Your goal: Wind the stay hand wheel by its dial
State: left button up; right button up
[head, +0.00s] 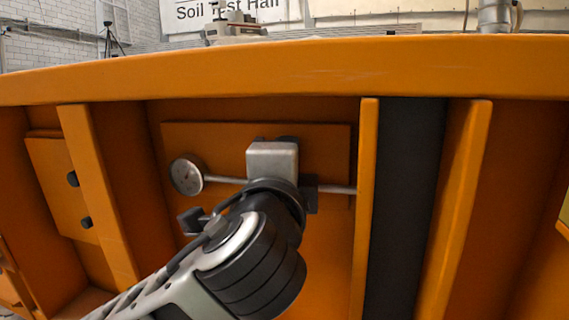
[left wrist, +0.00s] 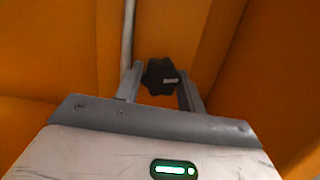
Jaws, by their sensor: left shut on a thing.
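The round dial (head: 186,176) has a pale face and a grey rim, and stands at the left end of a thin metal rod (head: 335,189). Its needle is too small to read. My left gripper (head: 272,160) is in front of the rod, to the right of the dial. In the left wrist view the hand wheel (left wrist: 160,72), a black lobed knob with a small pale mark, sits between the two fingers of my left gripper (left wrist: 160,88), which is shut on it. In the head view the gripper hides the hand wheel. My right gripper is not in view.
The orange sandbed wall has upright ribs (head: 367,200) and a dark vertical strip (head: 405,200) right of the rod. A side plate (head: 60,185) with two black knobs is at the left. The thick top rim (head: 300,68) runs above.

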pick_arm(q)
jog(key=shift+m, duration=0.3)
jog(key=o, duration=1)
jog(key=shift+c, duration=0.2)
jog(key=shift+f, duration=0.2)
